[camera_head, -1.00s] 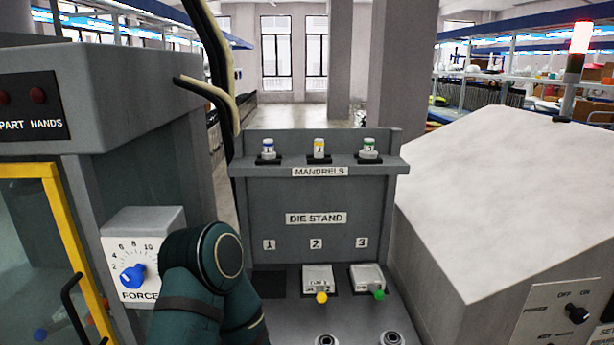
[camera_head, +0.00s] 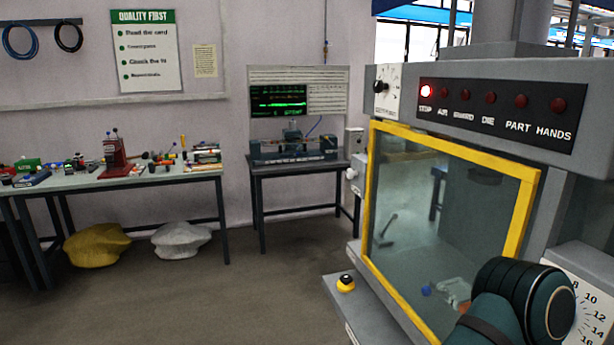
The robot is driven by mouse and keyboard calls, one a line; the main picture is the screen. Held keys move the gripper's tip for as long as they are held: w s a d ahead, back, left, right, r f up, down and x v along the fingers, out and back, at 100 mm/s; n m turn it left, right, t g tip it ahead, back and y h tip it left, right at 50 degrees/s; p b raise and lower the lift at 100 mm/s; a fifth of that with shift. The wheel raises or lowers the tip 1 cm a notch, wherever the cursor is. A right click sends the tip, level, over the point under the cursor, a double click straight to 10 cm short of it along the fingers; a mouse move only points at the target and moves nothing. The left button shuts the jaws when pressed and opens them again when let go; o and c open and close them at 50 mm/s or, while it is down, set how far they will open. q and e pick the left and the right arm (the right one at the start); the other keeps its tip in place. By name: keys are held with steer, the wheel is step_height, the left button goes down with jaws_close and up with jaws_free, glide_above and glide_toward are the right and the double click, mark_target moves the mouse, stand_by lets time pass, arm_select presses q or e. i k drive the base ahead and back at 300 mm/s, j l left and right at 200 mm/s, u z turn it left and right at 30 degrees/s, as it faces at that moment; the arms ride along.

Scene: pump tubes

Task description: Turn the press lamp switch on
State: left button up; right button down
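The press (camera_head: 565,85) is a grey machine at the right of the head view. A small black knob (camera_head: 380,87) sits on a white plate at its upper left corner; I cannot read the plate or tell whether this is the lamp switch. A black panel (camera_head: 500,118) on its front carries several round red lamps. The leftmost lamp (camera_head: 427,91) is lit and the others are dark. A yellow-framed clear guard (camera_head: 450,215) covers the front. A dark teal link of my arm shows at the bottom right. Neither gripper is in view.
A yellow-and-black button (camera_head: 346,283) stands on the press's front ledge. A white dial plate (camera_head: 588,305) is partly hidden by my arm. A bench (camera_head: 75,183) with tools and a table (camera_head: 300,168) with a screen rig line the far wall. Open floor lies at the left.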

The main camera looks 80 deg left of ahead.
mark_target(350, 173)
steer(key=u, duration=2.2)
steer(key=i+j+z, duration=0.1)
steer(key=z, duration=0.3)
steer(key=j+z, duration=0.1)
steer(key=z, duration=0.3)
steer(key=i+j+z, duration=0.1)
steer(key=z, duration=0.3)
steer(key=j+z, duration=0.25)
steer(key=j, duration=0.25)
steer(key=i+j+z, duration=0.1)
steer(key=j+z, duration=0.2)
steer(key=j, duration=0.2)
steer(key=j+z, duration=0.15)
steer(key=j, duration=0.8)
steer(key=k+j+z, duration=0.1)
steer(key=j, duration=0.85)
